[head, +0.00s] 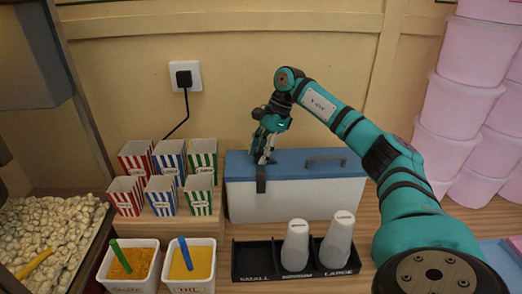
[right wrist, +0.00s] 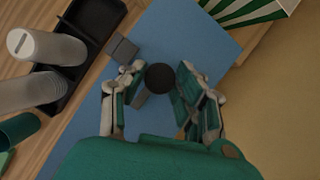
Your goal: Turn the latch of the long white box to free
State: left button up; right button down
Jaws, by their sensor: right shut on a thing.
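The long white box (head: 285,200) with a blue lid (head: 235,164) stands against the back wall. Its dark grey latch (head: 261,182) hangs over the front edge near the left end; it also shows in the right wrist view (right wrist: 122,49), with a dark round knob (right wrist: 159,77) beside it. My right gripper (head: 264,157) reaches down onto the lid from above. Its fingers (right wrist: 160,92) stand on both sides of the knob, closed on the latch's knob. The exact contact is partly hidden by the fingers. My left gripper is in neither view.
A grey handle (head: 327,159) rises from the lid's right part. Striped cartons (head: 163,192) stand close left of the box. A black cup tray (head: 262,277) with white cups lies in front, beside two tubs (head: 189,285). Pink tubs (head: 454,110) are stacked at right.

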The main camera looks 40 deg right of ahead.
aim_at(270, 160)
dwell(0.3)
jog(key=c, duration=0.9)
grip_release()
jog(key=shift+c, duration=0.2)
jog(key=w+v, duration=0.1)
jog(key=v, duration=0.7)
jog(key=shift+s, duration=0.4)
jog(key=shift+r, duration=0.15)
